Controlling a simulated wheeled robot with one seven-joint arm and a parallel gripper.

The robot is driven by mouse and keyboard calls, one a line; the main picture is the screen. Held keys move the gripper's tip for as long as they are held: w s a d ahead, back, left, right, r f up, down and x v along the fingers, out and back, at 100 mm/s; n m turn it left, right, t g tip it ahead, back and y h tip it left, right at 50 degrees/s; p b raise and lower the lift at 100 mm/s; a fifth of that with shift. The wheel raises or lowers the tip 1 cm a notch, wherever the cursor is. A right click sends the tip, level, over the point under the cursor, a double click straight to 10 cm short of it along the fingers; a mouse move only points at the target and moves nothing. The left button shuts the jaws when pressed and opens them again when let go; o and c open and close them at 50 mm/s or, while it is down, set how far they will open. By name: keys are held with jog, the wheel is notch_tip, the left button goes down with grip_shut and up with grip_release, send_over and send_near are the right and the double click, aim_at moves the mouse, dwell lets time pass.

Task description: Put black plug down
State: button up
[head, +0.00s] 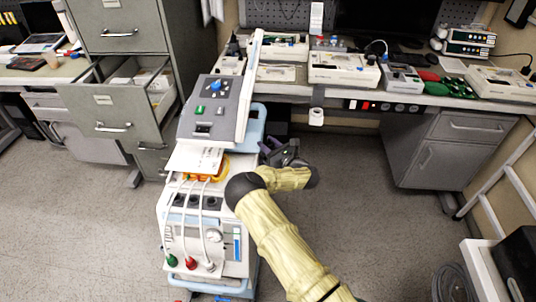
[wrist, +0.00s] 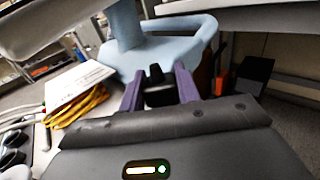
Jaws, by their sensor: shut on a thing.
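The black plug (wrist: 155,80) shows in the wrist view, between the two purple fingers of my gripper (wrist: 160,85). My gripper is shut on it and holds it up beside the cart. In the head view my gripper (head: 268,146) is just right of the cart's upper part, and the plug cannot be made out there. A pale blue cart handle (wrist: 165,45) lies beyond the plug in the wrist view. I cannot tell whether the plug touches anything besides the fingers.
The equipment cart (head: 203,222) carries a tilted grey control panel (head: 213,108), white cables and a yellow coiled cable (wrist: 80,105). A long workbench (head: 330,88) with several devices runs along the back. A filing cabinet (head: 120,35) has an open drawer.

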jog(key=shift+f, duration=0.4)
jog(key=shift+f, duration=1.9)
jog(key=shift+f, duration=0.15)
jog(key=o, duration=1.1)
jog(key=shift+r, duration=0.2)
